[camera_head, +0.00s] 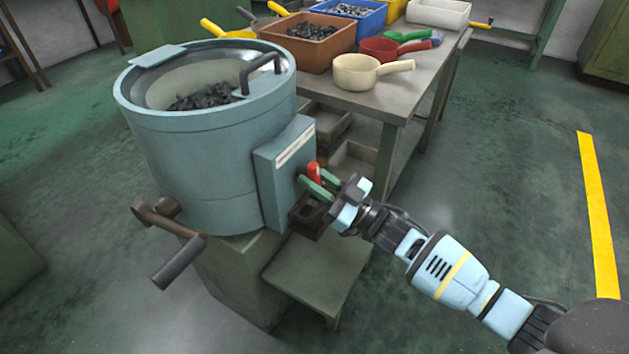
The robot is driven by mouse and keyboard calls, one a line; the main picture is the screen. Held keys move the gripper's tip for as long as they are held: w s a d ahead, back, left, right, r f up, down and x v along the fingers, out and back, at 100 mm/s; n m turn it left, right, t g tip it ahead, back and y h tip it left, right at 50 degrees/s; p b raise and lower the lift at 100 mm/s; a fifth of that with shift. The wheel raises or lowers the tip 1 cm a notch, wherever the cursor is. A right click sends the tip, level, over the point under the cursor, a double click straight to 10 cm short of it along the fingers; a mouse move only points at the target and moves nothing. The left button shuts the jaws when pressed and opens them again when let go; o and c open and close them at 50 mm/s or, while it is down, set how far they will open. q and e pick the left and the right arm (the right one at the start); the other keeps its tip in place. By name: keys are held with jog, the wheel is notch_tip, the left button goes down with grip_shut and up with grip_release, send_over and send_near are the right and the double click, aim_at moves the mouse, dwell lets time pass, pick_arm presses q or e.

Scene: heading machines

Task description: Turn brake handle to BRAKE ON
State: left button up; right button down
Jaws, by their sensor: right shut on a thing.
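The brake handle (313,170) is a short red lever on the front box of the round blue-grey machine. My right gripper (317,184) comes in from the lower right with its green fingers shut on the handle. The fingers cover the lower part of the handle, and only its red upper end shows. A pale label plate (294,148) is on the box above the handle; its words are too small to read. My left gripper is not in view.
The machine's drum (205,150) holds dark small parts. A crank (178,262) sticks out at its lower left. A dark spout (309,216) sits just below my right gripper. A workbench (375,105) with bins and scoops stands behind. The floor at right is clear.

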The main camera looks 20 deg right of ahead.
aim_at(320, 181)
jog(key=shift+n+g+y+b, duration=0.15)
jog(key=shift+n+g+y, duration=0.3)
jog(key=shift+n, duration=1)
jog(key=shift+n+g+y+b, duration=0.2)
jog(key=shift+n+g, duration=0.45)
jog(key=shift+n, duration=0.8)
jog(key=c, duration=1.3)
grip_release()
jog(key=v, duration=0.6)
jog(key=shift+d, duration=0.15)
jog(key=shift+v, duration=0.85)
jog(key=shift+f, duration=0.1)
